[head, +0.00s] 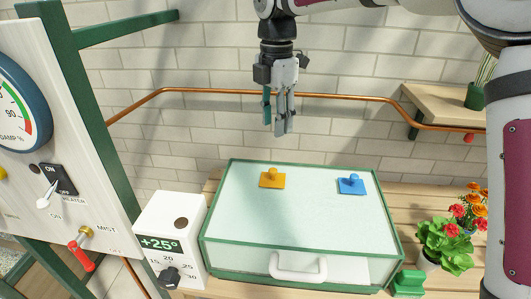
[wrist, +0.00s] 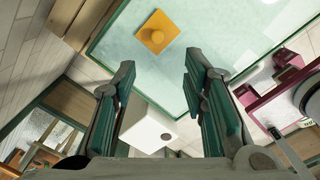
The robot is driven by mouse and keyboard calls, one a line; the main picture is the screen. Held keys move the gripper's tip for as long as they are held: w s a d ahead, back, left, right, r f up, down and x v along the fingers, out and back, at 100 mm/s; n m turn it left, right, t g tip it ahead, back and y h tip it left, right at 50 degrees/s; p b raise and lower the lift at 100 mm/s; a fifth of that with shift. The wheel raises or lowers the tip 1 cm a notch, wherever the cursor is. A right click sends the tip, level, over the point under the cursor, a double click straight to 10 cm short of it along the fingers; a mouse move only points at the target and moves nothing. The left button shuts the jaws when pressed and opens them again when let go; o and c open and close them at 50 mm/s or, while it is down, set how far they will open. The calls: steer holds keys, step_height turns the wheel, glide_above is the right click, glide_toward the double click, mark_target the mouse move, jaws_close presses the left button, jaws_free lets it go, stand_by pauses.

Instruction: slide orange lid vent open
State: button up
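The orange lid vent (head: 272,179) is a small square plate with a round knob on top. It lies on the pale glass lid (head: 310,225) of a green-framed box, left of centre towards the back edge. In the wrist view the orange vent (wrist: 157,32) shows above and between the fingers. My gripper (head: 278,130) hangs in the air above and behind the lid, apart from the vent. Its fingers are spread with nothing between them in the wrist view (wrist: 165,105). Whether an opening lies under the vent is hidden.
A blue vent (head: 352,185) sits right on the same lid. A white handle (head: 298,266) is at the box front. A white thermostat box (head: 170,238) stands left, flower pots (head: 447,242) right. A copper pipe (head: 215,91) crosses the wall behind my gripper.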

mark_target(273, 169)
step_height(273, 169, down, 14)
steer(key=shift+w+a+r+p, duration=0.1)
steer(key=shift+w+a+p, duration=0.05)
steer(key=shift+p, duration=0.65)
steer(key=shift+c, duration=0.4)
jaws_close()
